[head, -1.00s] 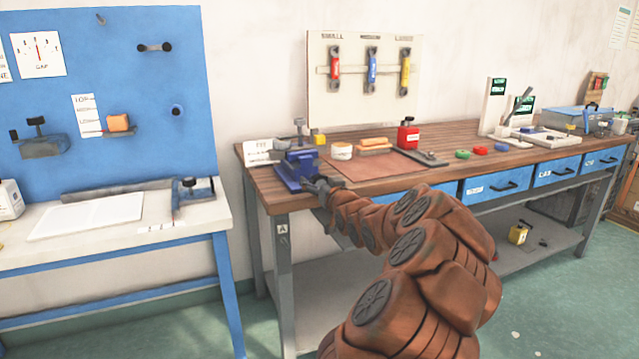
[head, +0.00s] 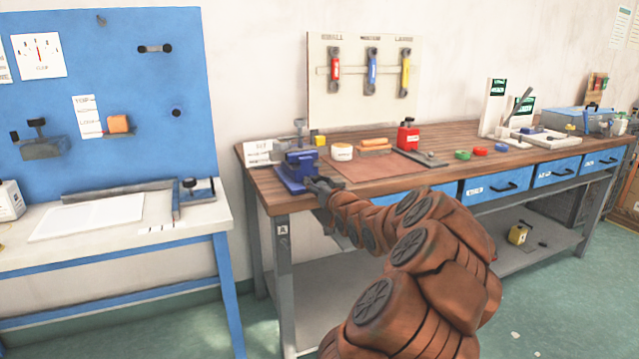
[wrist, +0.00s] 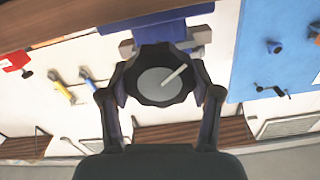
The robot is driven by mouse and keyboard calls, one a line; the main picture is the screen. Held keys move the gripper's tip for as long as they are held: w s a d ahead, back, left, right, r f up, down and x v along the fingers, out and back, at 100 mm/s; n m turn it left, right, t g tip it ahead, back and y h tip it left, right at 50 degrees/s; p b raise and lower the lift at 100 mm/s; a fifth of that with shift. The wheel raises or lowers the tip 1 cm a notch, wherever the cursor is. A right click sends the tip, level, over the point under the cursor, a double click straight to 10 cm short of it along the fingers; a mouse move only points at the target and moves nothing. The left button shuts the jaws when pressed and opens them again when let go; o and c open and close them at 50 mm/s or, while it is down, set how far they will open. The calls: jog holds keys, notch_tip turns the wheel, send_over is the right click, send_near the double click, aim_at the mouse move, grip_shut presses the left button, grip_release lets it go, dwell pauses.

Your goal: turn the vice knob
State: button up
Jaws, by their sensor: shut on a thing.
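The blue vice (head: 298,170) sits at the left front corner of the wooden workbench in the head view. Its dark, many-sided knob (wrist: 160,78) shows in the wrist view, with a pale round face and a light line across it. My gripper (wrist: 160,92) has one finger on each side of the knob and is shut on it. Blue and grey parts of the vice (wrist: 165,22) show behind the knob in the wrist view. In the head view my gripper (head: 322,188) is at the vice's front side, and the knob is hidden by the gripper there.
On the workbench (head: 262,182) near the vice are a white sign (head: 260,152), a white tub (head: 342,152), a brown mat (head: 365,168) and a red block (head: 408,138). A board with three tools (head: 365,78) stands behind. A white-topped blue bench (head: 150,235) is at the left.

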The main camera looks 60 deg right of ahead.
jog(key=shift+r+m+p, duration=0.1)
jog(key=shift+m+p, duration=0.2)
jog(key=shift+p, duration=0.2)
jog(key=o, duration=1.2)
jog(key=shift+c, duration=0.2)
jog(key=shift+s, duration=0.1)
jog(key=v, duration=1.2)
